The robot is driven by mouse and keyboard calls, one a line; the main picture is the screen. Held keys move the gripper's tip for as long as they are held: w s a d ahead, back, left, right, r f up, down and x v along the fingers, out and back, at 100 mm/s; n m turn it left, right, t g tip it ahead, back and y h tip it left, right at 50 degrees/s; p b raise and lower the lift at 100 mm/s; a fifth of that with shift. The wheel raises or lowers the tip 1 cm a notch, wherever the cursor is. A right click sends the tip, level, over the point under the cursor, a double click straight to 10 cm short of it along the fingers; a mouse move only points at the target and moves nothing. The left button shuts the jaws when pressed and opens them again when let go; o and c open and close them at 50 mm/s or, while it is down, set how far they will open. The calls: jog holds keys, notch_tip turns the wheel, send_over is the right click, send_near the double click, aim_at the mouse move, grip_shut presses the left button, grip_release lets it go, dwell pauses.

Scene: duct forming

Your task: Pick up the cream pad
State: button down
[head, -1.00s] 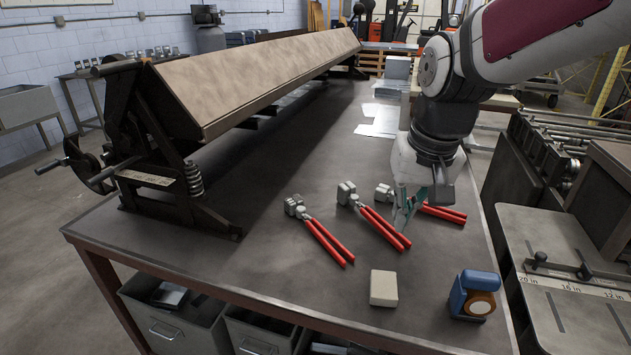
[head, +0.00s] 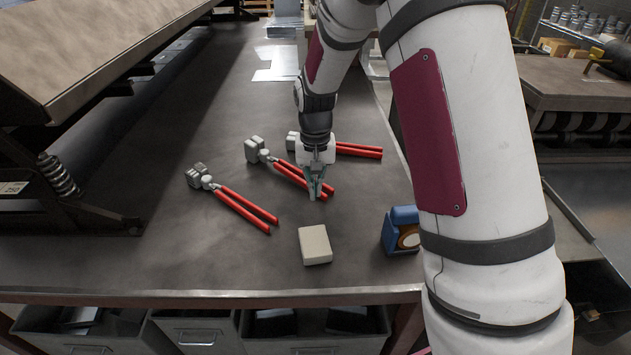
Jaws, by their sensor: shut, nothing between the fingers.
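The cream pad (head: 315,245) is a small pale block lying flat on the dark table top, near the front edge in the head view. My gripper (head: 318,196) is above the table, behind the pad, apart from it and close to the red handles of the middle tool. Its fingers point down, are shut and hold nothing. The pad is fully visible.
Several red-handled seaming tools lie behind the pad, including the left one (head: 235,205) and the middle one (head: 290,172). A long bending brake (head: 90,60) stands at the left.

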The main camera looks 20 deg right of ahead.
aim_at(317, 249)
notch_tip(317, 249, down, 6)
jog(key=shift+s+r, duration=0.1)
jog(key=shift+r, duration=0.15)
jog(key=s, duration=0.1)
jog(key=s+a+p, duration=0.1)
jog(key=s, duration=0.1)
jog(key=shift+f, duration=0.1)
jog(key=shift+s+a+f+p, duration=0.1)
jog(key=shift+s+a+p, duration=0.1)
jog(key=shift+s+p, duration=0.15)
jog(key=s+a+p, duration=0.1)
jog(key=s, duration=0.1)
jog(key=s+p, duration=0.1)
jog(key=s, duration=0.2)
jog(key=s+a+p, duration=0.1)
jog(key=s+p, duration=0.1)
jog(key=s, duration=0.1)
jog(key=shift+s+a, duration=0.25)
jog(key=shift+a, duration=0.1)
jog(key=shift+s+a, duration=0.15)
jog(key=shift+s, duration=0.35)
jog(key=shift+w, duration=0.15)
